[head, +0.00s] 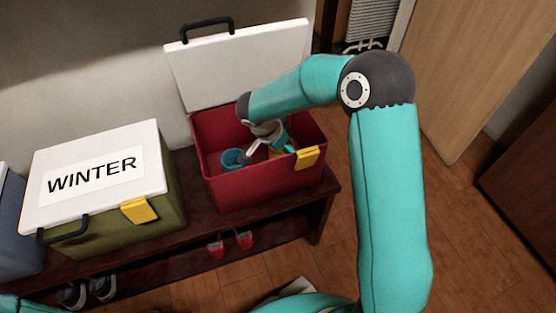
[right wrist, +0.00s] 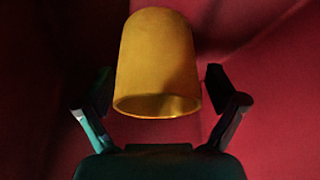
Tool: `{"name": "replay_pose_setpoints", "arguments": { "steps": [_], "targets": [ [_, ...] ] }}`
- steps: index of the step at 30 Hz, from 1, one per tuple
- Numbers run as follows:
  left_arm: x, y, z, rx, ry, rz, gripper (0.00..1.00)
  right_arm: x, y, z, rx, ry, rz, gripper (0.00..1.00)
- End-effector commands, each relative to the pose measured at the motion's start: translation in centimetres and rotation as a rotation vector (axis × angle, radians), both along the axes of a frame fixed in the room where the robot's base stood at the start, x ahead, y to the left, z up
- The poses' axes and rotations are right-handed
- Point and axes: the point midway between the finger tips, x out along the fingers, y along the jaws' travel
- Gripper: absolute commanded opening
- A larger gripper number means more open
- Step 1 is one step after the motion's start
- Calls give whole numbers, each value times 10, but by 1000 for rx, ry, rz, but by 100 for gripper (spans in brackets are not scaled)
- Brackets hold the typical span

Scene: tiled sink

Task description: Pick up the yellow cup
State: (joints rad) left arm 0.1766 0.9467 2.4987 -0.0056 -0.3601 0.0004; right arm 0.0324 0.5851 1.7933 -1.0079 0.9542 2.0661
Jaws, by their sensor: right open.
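The yellow cup (right wrist: 155,60) is in the right wrist view, with its open rim toward my gripper and its closed end away from it. It is inside the red box (head: 245,189), whose red walls fill the background of the wrist view. My right gripper (right wrist: 159,88) is open, one finger on each side of the cup, with visible gaps between fingers and cup. In the head view my right gripper (head: 264,147) reaches down into the box and largely hides the cup. My left gripper is out of view; only a bit of my left arm shows at the lower left.
A blue cup (head: 233,159) stands in the red box, left of my right gripper. The box's white lid (head: 240,65) is open behind it. A closed green box labelled WINTER (head: 100,178) stands left on the dark bench (head: 190,222). Shoes sit below.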

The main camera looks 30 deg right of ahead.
Motion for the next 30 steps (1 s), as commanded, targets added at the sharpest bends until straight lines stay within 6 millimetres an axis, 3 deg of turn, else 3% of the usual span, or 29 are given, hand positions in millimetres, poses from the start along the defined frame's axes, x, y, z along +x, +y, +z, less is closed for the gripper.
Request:
{"name": "replay_pose_setpoints", "arguments": {
  "steps": [4, 15, 23, 30],
  "targets": [
    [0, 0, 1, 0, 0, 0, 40, 0, 0, 1, 0, 0, 0, 91],
    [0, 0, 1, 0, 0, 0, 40, 0, 1, 1, 0, -1, 0, 31],
    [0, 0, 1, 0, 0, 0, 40, 0, 1, 3, 0, -1, 0, 31],
    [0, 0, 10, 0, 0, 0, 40, 1, 1, 29, 0, -4, 2, 31]
  ]
}}
